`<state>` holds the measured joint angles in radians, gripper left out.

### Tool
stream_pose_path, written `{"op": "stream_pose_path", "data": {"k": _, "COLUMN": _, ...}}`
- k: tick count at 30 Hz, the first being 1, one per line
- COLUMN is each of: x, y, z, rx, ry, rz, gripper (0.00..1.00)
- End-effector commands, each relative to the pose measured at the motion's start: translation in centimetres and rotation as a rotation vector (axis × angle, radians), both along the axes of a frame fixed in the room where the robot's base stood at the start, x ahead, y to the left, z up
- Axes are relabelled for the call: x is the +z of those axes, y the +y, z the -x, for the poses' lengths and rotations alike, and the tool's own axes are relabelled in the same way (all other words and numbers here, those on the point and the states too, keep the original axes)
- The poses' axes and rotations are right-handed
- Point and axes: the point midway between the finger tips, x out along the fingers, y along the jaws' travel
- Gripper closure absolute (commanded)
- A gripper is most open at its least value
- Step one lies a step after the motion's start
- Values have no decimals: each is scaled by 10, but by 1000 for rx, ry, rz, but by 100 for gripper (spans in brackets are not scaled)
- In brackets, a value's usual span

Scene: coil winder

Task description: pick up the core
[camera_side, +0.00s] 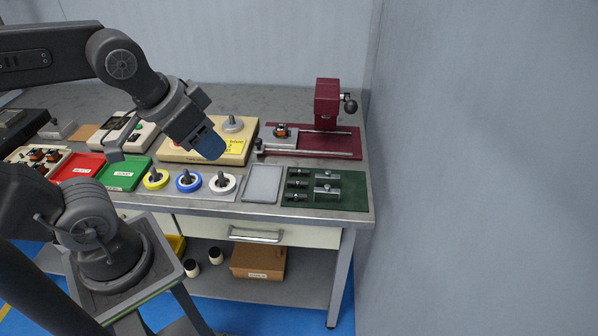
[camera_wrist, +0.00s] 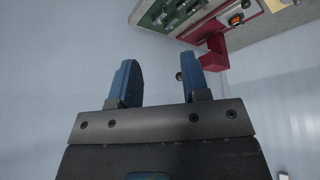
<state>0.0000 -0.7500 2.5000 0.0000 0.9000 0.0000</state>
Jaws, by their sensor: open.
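My gripper (camera_side: 209,144) is raised over the beige winder box in the side view. In the wrist view my gripper (camera_wrist: 160,82) has its two blue fingers apart with nothing between them. Small orange-and-black parts that look like cores (camera_side: 36,155) sit in a pale tray at the far left of the bench. A similar orange-and-black part (camera_side: 280,131) sits on the dark red machine, and it shows in the wrist view (camera_wrist: 236,19). I cannot tell which one the task calls the core.
A red tray (camera_side: 77,168), a green tray (camera_side: 124,174), and yellow, blue and white spools (camera_side: 222,183) line the bench front. A grey tray (camera_side: 262,184) and a green mat (camera_side: 325,190) with metal parts lie right. The dark red machine (camera_side: 328,104) stands behind them, near the wall.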

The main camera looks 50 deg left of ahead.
Motion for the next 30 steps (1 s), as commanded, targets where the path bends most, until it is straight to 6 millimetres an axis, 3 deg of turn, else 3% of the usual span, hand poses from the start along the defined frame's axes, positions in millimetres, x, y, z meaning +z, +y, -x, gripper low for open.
{"op": "stream_pose_path", "data": {"k": 17, "x": 2, "y": 1, "z": -7, "rx": -14, "ry": 13, "rz": -10, "gripper": 58}}
{"op": "stream_pose_path", "data": {"k": 23, "x": 7, "y": 9, "z": -52, "rx": -121, "ry": 102, "rz": -72, "gripper": 58}}
{"op": "stream_pose_path", "data": {"k": 30, "x": -8, "y": 28, "z": -133, "rx": -317, "ry": 236, "rz": -147, "gripper": 58}}
